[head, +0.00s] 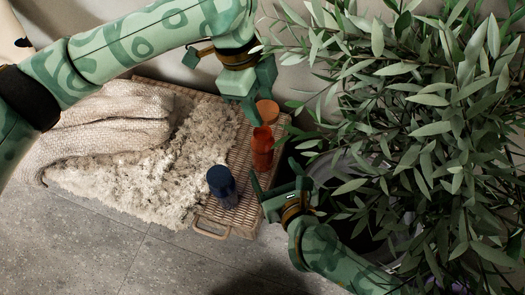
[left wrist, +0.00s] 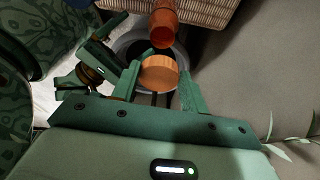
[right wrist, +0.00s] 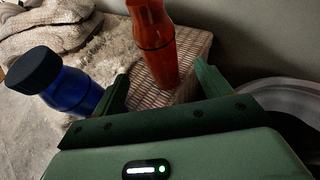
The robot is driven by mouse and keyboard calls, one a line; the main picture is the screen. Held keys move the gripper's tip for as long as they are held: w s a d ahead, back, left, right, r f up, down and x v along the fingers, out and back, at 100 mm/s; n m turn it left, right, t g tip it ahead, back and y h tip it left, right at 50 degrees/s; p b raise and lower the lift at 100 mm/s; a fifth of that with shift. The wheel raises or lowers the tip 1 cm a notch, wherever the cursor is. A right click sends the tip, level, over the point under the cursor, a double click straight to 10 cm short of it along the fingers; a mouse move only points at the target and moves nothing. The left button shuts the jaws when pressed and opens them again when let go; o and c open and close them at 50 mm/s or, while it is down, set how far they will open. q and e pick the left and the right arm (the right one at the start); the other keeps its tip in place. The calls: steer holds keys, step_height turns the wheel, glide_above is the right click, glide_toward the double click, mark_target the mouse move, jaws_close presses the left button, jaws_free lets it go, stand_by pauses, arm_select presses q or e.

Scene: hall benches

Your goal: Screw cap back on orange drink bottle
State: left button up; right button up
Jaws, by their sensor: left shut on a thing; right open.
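The orange bottle (head: 262,152) stands uncapped at the right end of the woven bench; it also shows in the left wrist view (left wrist: 163,25) and right wrist view (right wrist: 152,45). Its open mouth shows in the left wrist view. My left gripper (head: 258,100) is shut on the orange cap (left wrist: 159,74). In the head view the cap (head: 267,111) appears just above the bottle, apart from it in the left wrist view. My right gripper (head: 277,176) is open, low beside the bottle. In the right wrist view the bottle stands beyond and between its fingers (right wrist: 163,84); contact is not visible.
A blue bottle with a dark cap (head: 221,185) stands near the bench's front edge. A shaggy cream rug (head: 150,172) and a knitted blanket (head: 110,120) cover the bench's left. A leafy plant (head: 410,120) in a grey pot crowds the right. A wall lies behind.

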steer(key=x, duration=0.8)
steer(key=shift+w+a+f, duration=0.1)
steer(key=shift+w+a, duration=0.05)
steer(key=shift+w, duration=0.25)
steer(key=c, duration=1.5)
arm_select(q)
glide_above(257, 131)
steer(key=shift+f, duration=2.45)
